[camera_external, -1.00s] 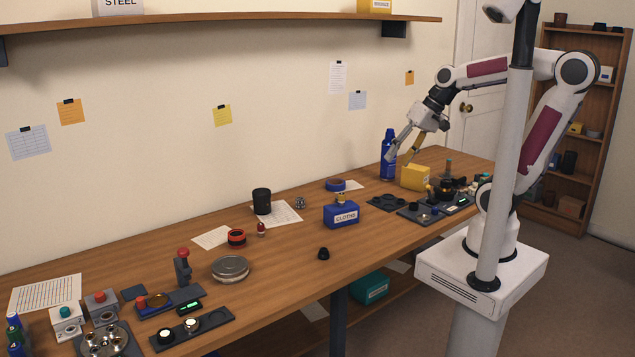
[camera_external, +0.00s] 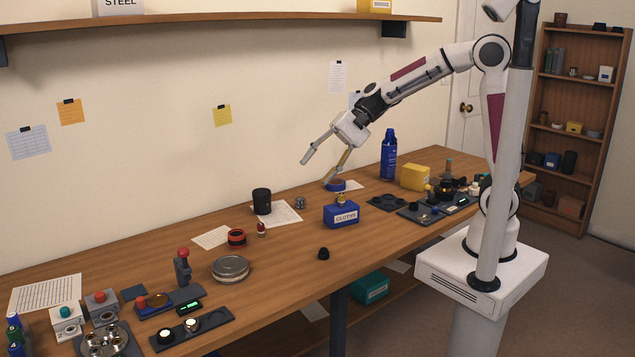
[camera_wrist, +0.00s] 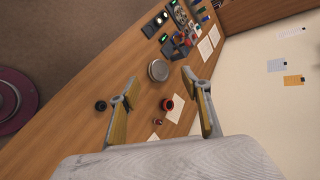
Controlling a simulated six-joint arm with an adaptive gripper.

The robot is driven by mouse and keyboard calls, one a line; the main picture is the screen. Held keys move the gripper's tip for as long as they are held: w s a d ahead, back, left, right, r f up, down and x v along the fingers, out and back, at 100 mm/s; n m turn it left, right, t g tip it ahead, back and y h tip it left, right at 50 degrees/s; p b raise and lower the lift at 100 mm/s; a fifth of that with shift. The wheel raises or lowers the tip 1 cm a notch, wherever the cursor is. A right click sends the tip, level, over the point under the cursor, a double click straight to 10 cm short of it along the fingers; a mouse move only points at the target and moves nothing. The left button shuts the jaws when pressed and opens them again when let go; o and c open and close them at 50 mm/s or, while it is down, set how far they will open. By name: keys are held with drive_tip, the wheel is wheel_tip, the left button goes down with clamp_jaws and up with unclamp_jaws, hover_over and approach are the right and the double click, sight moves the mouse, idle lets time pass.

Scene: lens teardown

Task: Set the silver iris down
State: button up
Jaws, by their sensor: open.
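My gripper (camera_external: 318,174) is open and empty, held above the back half of the bench with its two fingers spread wide. In the wrist view the gripper (camera_wrist: 159,77) shows nothing between its fingers but the bench far below. A small silver part (camera_external: 300,203) stands on the bench at the right edge of a white sheet, below my gripper in the outside view. A wide round silver disc (camera_external: 231,268) lies nearer the front left; it also shows in the wrist view (camera_wrist: 158,70). I cannot tell for sure which one is the silver iris.
A black cylinder (camera_external: 262,201) stands on the white sheet. A blue cloths box (camera_external: 341,215), a black cap (camera_external: 323,254) and a red-black ring (camera_external: 237,238) are nearby. A blue bottle (camera_external: 388,155) stands at the back right. Bare wood lies around the black cap.

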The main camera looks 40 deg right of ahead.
drive_tip(key=w+a+f+m+g+y, duration=0.1)
drive_tip(key=a+f+m, duration=0.25)
drive_tip(key=a, duration=0.65)
drive_tip(key=w+a+f+m+y, duration=0.15)
drive_tip(key=a+f, duration=0.35)
drive_tip(key=a, duration=0.6)
drive_tip(key=m+t+y, duration=0.1)
drive_tip(key=m, duration=0.7)
approach(191, 325)
drive_tip(key=shift+w+a, duration=0.15)
drive_tip(key=shift+w, duration=0.95)
drive_tip(key=shift+x, duration=1.3)
